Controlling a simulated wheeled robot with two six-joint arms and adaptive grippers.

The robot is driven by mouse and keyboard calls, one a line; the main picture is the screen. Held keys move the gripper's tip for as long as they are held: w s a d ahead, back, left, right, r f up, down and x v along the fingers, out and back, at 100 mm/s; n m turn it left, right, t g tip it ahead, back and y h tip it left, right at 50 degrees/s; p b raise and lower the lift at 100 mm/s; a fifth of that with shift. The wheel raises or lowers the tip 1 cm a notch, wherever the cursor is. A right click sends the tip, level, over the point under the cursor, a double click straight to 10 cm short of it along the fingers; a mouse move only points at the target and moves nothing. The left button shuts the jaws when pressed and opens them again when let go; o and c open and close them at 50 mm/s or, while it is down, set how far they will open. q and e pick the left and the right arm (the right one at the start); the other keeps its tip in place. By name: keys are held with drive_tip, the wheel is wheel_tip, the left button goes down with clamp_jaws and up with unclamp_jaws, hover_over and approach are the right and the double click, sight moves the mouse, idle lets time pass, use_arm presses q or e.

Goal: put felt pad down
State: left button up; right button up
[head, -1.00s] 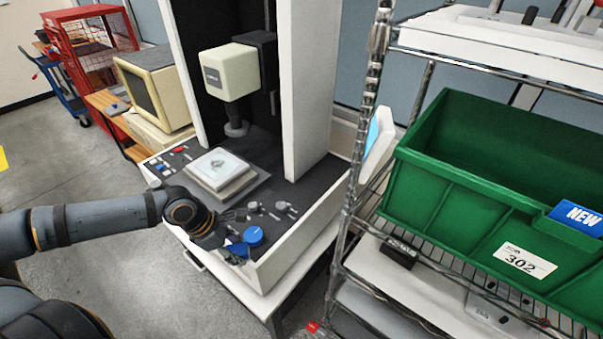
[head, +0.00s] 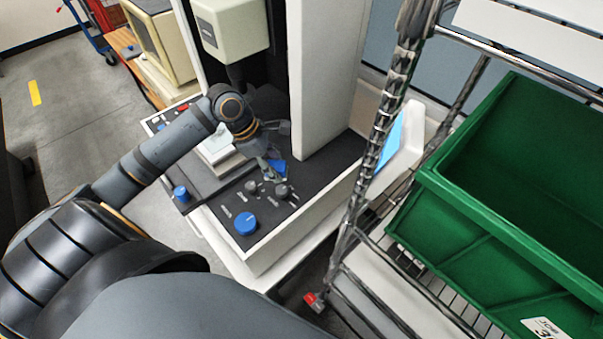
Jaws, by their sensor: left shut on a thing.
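My left gripper (head: 268,157) reaches in from the left over the dark deck of the measuring machine (head: 325,158). It is shut on a small blue piece, which looks like the felt pad (head: 278,167). The pad shows just past the fingertips, near the foot of the white column, and is partly covered by the fingers. I cannot tell whether it touches the deck. My right gripper is out of view.
A large blue knob (head: 245,222) and smaller grey knobs (head: 281,190) stand on the deck's front part. A pale block (head: 215,150) is partly behind my arm. The white column (head: 322,80) rises behind the gripper. A wire rack with a green bin (head: 500,190) is at right.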

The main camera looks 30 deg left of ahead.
use_arm(q)
drive_tip(key=w, duration=0.1)
drive_tip(key=w+d+f, duration=0.1)
drive_tip(key=shift+w, duration=0.35)
drive_tip(key=w+f, duration=0.3)
drive_tip(key=w+d+f+p, duration=0.1)
drive_tip(key=w+f, duration=0.2)
drive_tip(key=shift+w+d, duration=0.15)
drive_tip(key=shift+w, duration=0.05)
drive_tip(key=shift+w+f, duration=0.15)
drive_tip(key=shift+f, duration=0.05)
drive_tip(key=shift+w+f, duration=0.15)
drive_tip(key=shift+f, duration=0.2)
wheel_tip(320, 180, down, 2)
drive_tip(key=shift+f+p, duration=0.25)
drive_tip(key=shift+p, duration=0.4)
drive_tip(key=shift+f, duration=0.25)
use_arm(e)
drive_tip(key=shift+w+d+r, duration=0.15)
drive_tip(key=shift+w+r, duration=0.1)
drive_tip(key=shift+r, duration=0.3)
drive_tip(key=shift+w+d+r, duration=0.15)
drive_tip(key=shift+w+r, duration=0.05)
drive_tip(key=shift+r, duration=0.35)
